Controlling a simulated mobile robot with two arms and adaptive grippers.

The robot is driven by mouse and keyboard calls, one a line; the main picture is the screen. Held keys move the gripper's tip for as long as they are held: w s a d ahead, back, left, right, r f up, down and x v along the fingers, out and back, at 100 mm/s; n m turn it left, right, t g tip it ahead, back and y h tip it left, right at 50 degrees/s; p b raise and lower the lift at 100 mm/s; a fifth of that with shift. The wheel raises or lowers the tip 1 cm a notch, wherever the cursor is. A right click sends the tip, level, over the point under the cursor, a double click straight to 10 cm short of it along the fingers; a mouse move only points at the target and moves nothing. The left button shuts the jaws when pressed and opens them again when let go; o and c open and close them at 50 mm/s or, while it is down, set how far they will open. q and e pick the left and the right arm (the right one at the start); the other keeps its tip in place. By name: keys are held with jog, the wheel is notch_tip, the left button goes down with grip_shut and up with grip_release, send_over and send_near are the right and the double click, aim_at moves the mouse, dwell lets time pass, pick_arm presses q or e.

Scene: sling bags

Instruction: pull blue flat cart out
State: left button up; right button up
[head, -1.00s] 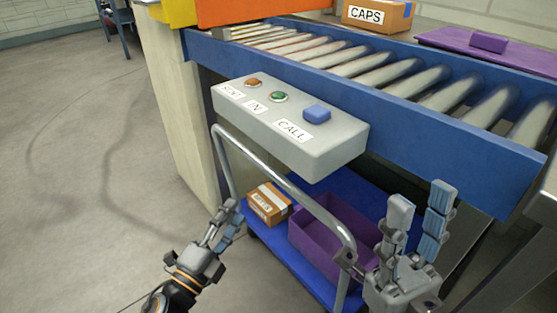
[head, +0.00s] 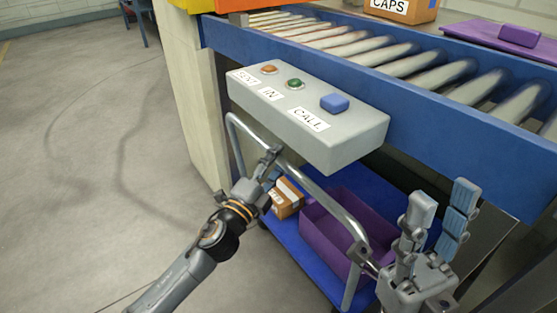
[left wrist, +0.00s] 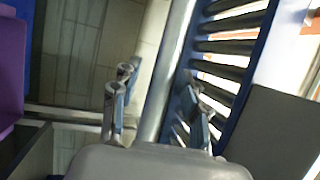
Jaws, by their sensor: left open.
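The blue flat cart (head: 286,238) stands under the conveyor, its grey tubular handle (head: 324,200) arching up at the near side. A small cardboard box (head: 287,198) and a purple open bin (head: 325,237) ride on its deck. My left gripper (head: 270,164) is open at the handle's upper left part. In the left wrist view the handle bar (left wrist: 166,75) runs between the open fingers (left wrist: 160,105). My right gripper (head: 412,235) has its fingers spread beside the handle's lower right end. Whether it touches the handle is unclear.
A grey control box (head: 307,118) with an orange, a green and a blue button overhangs the handle. The blue-railed roller conveyor (head: 400,55) is above the cart. A CAPS box (head: 407,8) and purple tray (head: 480,35) sit behind. Open floor (head: 100,150) lies at left.

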pick_arm(q)
jog(key=shift+w+d+r, duration=0.1)
jog(key=shift+w+d, duration=0.2)
jog(key=shift+w, duration=0.2)
grip_shut()
jog(key=shift+a, duration=0.1)
